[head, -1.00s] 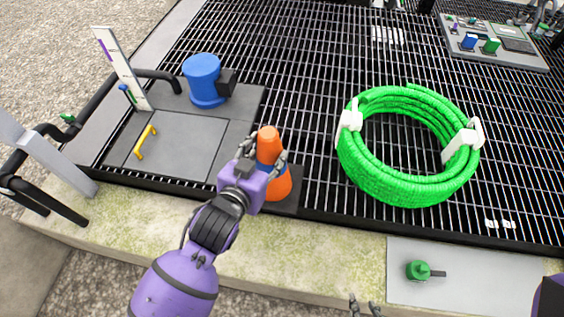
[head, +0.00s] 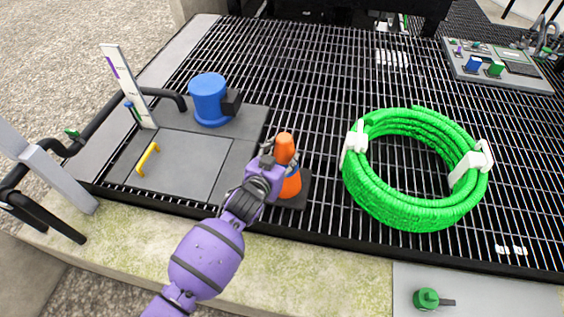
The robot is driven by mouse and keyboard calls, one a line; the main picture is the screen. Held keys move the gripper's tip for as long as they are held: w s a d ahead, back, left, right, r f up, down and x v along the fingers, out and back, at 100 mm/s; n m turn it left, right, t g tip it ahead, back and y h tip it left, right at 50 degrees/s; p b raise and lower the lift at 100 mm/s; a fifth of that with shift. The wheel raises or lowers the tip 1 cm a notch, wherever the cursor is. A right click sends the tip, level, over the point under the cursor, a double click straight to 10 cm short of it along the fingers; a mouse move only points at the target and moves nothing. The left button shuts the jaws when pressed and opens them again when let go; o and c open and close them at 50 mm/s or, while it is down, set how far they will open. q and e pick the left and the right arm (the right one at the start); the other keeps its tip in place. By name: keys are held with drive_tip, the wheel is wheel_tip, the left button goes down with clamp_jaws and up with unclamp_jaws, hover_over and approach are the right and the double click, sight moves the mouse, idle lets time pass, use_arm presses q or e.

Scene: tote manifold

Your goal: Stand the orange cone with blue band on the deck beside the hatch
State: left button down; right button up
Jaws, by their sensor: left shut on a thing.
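The orange cone (head: 285,150) with a blue band stands upright at the front edge of the grated deck (head: 320,225), over a dark square plate (head: 300,192). My left gripper (head: 279,168) is shut on the cone from its left side and hides part of it. Whether the cone's base touches the plate I cannot tell. The hatch (head: 180,160) is a grey panel with a yellow handle (head: 147,158), just left of the cone. My right gripper does not show.
A blue cylinder (head: 208,98) stands behind the hatch. A coiled green hose (head: 400,205) lies right of the cone. A white marker post (head: 128,85) and black pipes flank the hatch. A green valve (head: 427,299) sits on a grey plate at the front right.

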use_arm(q)
drive_tip(key=shift+w+d+f, duration=0.1)
drive_tip(key=shift+w+f, duration=0.1)
drive_tip(key=shift+w, duration=0.1)
drive_tip(key=shift+w+f+b, duration=0.1)
drive_tip(key=shift+f+b, duration=0.25)
drive_tip(key=shift+f, duration=1.2)
drive_tip(key=c, duration=0.7)
unclamp_jaws()
drive_tip(key=shift+f, duration=0.15)
drive_tip(key=shift+c, duration=0.2)
drive_tip(key=p+v, duration=0.1)
drive_tip(key=v, duration=1.1)
drive_tip(key=s+a+f+n+g+y, duration=0.1)
drive_tip(key=s+a+f, duration=0.3)
drive_tip(key=s, duration=0.8)
drive_tip(key=s+a+f+n+g+y, duration=0.1)
drive_tip(key=s+a+f, duration=0.4)
drive_tip(key=s, duration=0.7)
drive_tip(key=s+a+f+n+g+y, duration=0.2)
drive_tip(key=s+a, duration=0.5)
drive_tip(key=s, duration=0.6)
wheel_tip(320, 180, down, 3)
drive_tip(key=shift+r+g+y, duration=0.15)
drive_tip(key=shift+g+y, duration=0.35)
drive_tip(key=shift+g, duration=0.2)
